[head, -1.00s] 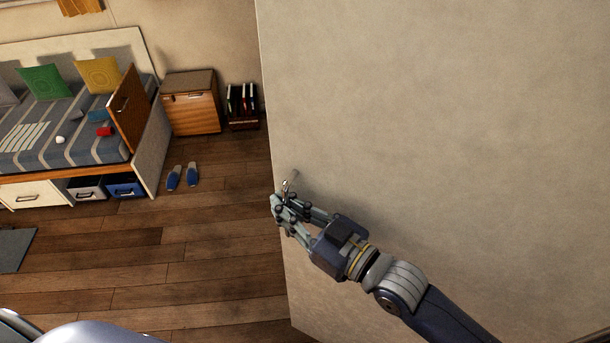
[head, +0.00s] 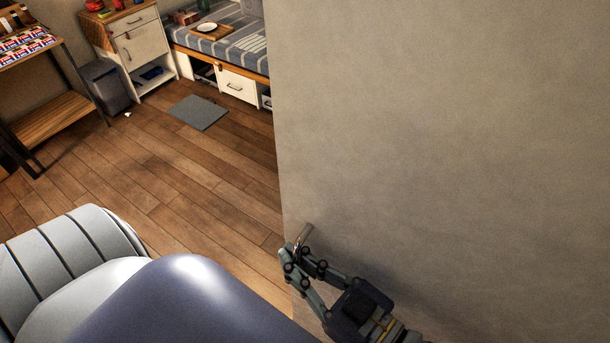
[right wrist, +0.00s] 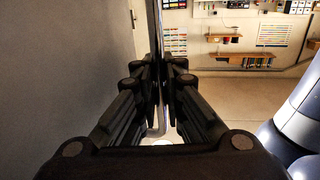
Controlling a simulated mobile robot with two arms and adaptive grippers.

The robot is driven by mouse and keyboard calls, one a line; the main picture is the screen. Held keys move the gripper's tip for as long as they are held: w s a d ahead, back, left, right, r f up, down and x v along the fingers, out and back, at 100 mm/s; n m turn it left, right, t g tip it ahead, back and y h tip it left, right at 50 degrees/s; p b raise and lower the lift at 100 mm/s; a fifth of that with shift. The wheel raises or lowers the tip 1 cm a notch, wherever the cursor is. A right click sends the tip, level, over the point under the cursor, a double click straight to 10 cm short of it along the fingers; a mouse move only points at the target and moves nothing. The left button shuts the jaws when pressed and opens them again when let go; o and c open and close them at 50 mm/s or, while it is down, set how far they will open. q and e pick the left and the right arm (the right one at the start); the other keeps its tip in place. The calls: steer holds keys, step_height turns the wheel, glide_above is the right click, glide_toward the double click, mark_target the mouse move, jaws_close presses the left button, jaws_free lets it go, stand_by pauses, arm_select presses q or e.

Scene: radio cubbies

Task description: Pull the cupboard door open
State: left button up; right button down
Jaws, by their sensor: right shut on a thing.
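The cupboard door (head: 440,130) is a large plain beige-grey panel filling the right half of the head view. Its metal bar handle (head: 303,236) is near the panel's left edge, low in the picture. My right gripper (head: 293,258) is shut on the handle. In the right wrist view, the upright handle bar (right wrist: 158,30) passes between the fingers (right wrist: 160,85), and the grey door panel (right wrist: 65,60) stands to the left. The fingers hide part of the bar. My left gripper is not in view.
Wooden floor (head: 170,160) is open left of the door, with a grey mat (head: 199,112). A bed (head: 235,40), a white cabinet (head: 143,48), a bin (head: 107,85) and a shelf table (head: 55,115) stand beyond. My own body fills the lower left.

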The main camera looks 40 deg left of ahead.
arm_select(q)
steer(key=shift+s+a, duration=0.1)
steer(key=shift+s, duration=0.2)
arm_select(e)
steer(key=shift+s+d+f+g, duration=0.1)
steer(key=shift+s+g, duration=0.05)
steer(key=shift+s, duration=0.3)
steer(key=shift+s+d+g, duration=0.1)
steer(key=shift+s+g, duration=0.05)
steer(key=shift+s, duration=0.3)
steer(key=c, duration=2)
jaws_free()
steer(key=o, duration=0.3)
steer(key=shift+d, duration=0.1)
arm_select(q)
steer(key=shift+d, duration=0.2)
arm_select(e)
steer(key=shift+d, duration=0.15)
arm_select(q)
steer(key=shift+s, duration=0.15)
arm_select(e)
steer(key=s+d, duration=0.1)
steer(key=d, duration=1.1)
